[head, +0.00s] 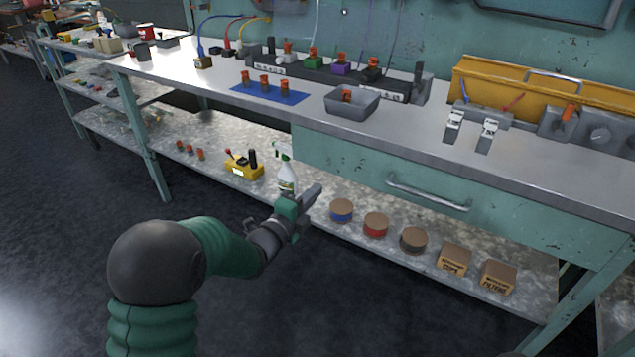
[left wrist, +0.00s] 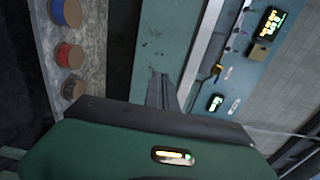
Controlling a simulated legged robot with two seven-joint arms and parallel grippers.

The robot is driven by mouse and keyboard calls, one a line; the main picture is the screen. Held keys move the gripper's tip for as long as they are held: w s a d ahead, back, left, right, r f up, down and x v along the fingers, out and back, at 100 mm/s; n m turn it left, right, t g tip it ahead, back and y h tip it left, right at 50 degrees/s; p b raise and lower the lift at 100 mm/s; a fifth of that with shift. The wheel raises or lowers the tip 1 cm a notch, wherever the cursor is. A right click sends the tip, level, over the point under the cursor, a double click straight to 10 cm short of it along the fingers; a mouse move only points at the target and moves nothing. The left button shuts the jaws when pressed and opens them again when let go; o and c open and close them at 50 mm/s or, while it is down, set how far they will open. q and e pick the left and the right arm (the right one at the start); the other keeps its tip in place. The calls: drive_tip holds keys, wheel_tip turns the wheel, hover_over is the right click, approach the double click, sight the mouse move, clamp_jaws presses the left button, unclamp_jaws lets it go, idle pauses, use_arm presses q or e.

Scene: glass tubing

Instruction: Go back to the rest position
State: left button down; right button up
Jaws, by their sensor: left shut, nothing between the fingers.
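My left gripper (head: 311,195) is shut and empty. In the head view it is in front of the workbench, by the edge of the lower shelf, and in the picture it lies just right of the spray bottle (head: 287,178). In the left wrist view the shut fingers of the gripper (left wrist: 160,88) point towards the teal front of the bench. My right gripper is in neither view.
The benchtop (head: 405,133) holds a blue mat (head: 290,97), a grey bin (head: 338,105) and a yellow toolbox (head: 500,85). The lower shelf (head: 330,235) carries several round spools, two cardboard boxes (head: 455,258) and a yellow device (head: 241,168). The dark floor (head: 60,190) at left is clear.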

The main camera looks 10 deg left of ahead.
use_arm(q)
drive_tip(key=s+a+f+n+g+y, duration=0.4)
drive_tip(key=s+f+n+g+y, duration=0.15)
drive_tip(key=s+f+n, duration=0.45)
drive_tip(key=s+f+n+g, duration=0.2)
drive_tip(key=s+n+g, duration=0.15)
drive_tip(key=s, duration=0.45)
drive_tip(key=s+d+f+n+g, duration=0.1)
drive_tip(key=s+f+n+g, duration=0.2)
drive_tip(key=s, duration=0.5)
drive_tip(key=s+f+n+g, duration=0.1)
drive_tip(key=s+n+g, duration=0.2)
drive_tip(key=s+n, duration=0.35)
wheel_tip(320, 180, up, 34)
drive_tip(key=m+p, duration=0.1)
drive_tip(key=p, duration=3.3)
drive_tip(key=shift+s, duration=0.15)
